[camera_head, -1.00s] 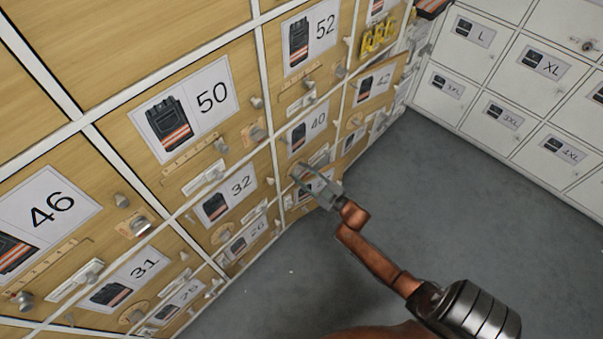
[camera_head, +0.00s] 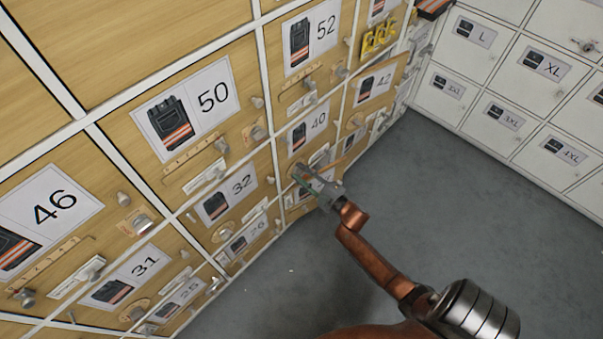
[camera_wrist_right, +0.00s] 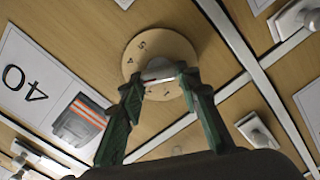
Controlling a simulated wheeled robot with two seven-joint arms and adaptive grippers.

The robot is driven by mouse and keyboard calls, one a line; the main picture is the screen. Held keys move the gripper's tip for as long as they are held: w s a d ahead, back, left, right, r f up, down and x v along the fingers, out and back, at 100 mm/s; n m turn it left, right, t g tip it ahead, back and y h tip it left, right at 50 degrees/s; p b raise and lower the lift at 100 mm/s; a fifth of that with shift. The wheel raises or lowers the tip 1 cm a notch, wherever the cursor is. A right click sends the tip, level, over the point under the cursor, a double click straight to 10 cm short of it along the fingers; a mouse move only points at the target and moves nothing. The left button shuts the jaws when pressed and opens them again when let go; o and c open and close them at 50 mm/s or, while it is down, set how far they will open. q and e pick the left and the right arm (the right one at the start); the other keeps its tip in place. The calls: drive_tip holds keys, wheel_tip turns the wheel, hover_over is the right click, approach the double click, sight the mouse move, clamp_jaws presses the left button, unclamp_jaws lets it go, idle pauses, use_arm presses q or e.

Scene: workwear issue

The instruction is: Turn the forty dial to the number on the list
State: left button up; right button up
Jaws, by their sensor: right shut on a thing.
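The forty dial (camera_wrist_right: 180,45) is a round wooden disc with numbers around its rim and a pale grey knob (camera_wrist_right: 158,70) at its middle. It sits beside the label marked 40 (camera_wrist_right: 28,85), which also shows in the head view (camera_head: 318,122). My right gripper (camera_wrist_right: 160,78) is shut on the knob, with one green finger on each side. In the head view my right gripper (camera_head: 305,178) reaches the locker front below the 40 label and hides most of the dial. A 5 and a 4 show on the rim; other marks are hard to read. I see no list. My left gripper is out of view.
Wooden locker doors with number labels, knobs and handles surround the dial, such as the 32 label (camera_head: 230,198) and the 42 label (camera_head: 375,83). White lockers (camera_head: 535,95) stand at the right. The grey floor (camera_head: 450,200) beside my arm is clear.

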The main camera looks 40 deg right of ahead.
drive_tip(key=shift+f+n, duration=0.1)
drive_tip(key=shift+n, duration=0.6)
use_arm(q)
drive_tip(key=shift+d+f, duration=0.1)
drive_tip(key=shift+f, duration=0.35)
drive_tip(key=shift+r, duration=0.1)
use_arm(e)
drive_tip(key=o, duration=1.2)
drive_tip(key=shift+c, duration=0.2)
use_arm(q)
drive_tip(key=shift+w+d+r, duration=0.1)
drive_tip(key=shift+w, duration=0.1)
use_arm(e)
drive_tip(key=shift+s, duration=0.1)
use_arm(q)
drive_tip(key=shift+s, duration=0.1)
use_arm(e)
drive_tip(key=s+d, duration=0.1)
drive_tip(key=s, duration=1)
drive_tip(key=shift+s, duration=0.4)
